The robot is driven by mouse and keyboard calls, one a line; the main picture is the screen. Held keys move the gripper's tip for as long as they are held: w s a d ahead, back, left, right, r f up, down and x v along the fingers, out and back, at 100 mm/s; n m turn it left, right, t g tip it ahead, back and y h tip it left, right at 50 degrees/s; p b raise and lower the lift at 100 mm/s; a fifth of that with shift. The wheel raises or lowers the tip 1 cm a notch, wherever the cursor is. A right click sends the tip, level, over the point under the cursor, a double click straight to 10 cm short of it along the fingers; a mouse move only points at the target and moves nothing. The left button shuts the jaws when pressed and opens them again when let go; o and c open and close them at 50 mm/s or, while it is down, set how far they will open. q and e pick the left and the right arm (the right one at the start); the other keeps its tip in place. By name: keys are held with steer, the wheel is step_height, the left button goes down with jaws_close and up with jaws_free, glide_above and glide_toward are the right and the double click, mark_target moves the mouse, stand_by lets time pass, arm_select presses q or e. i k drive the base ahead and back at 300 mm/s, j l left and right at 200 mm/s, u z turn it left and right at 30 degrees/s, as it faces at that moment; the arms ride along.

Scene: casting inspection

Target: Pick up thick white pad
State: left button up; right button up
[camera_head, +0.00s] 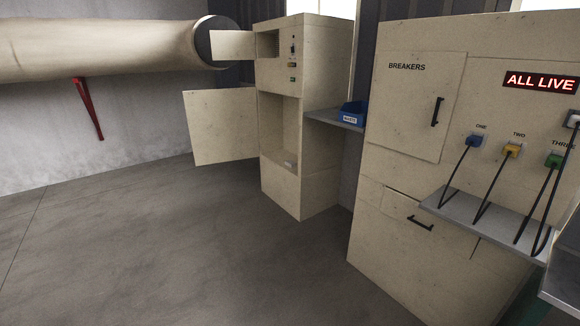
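A small pale object (289,163) lies at the bottom front of the open lower compartment of the beige cabinet (318,185). It is too small and far away to tell whether it is the thick white pad. No other thing in view looks clearly like a thick white pad. Neither of my grippers is in view.
The cabinet's two doors (220,125) stand open to the left. A blue bin (352,118) sits on a grey shelf (330,117). On the right stands a breaker cabinet (410,110) with coloured plugs and hanging cables over a ledge (470,217). The floor (190,250) is clear.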

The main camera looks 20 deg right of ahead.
mark_target(289, 163)
steer(key=i+z, duration=0.4)
steer(key=i, duration=2.9)
steer(key=i+z, duration=0.3)
steer(key=i, duration=0.15)
steer(key=i+j+z, duration=0.1)
steer(key=i+z, duration=0.2)
steer(key=i+j+z, duration=0.25)
steer(key=i+z, duration=0.2)
steer(key=i+j+z, duration=0.6)
steer(key=j, duration=0.15)
steer(key=i+j+z, duration=0.2)
steer(key=j, duration=0.15)
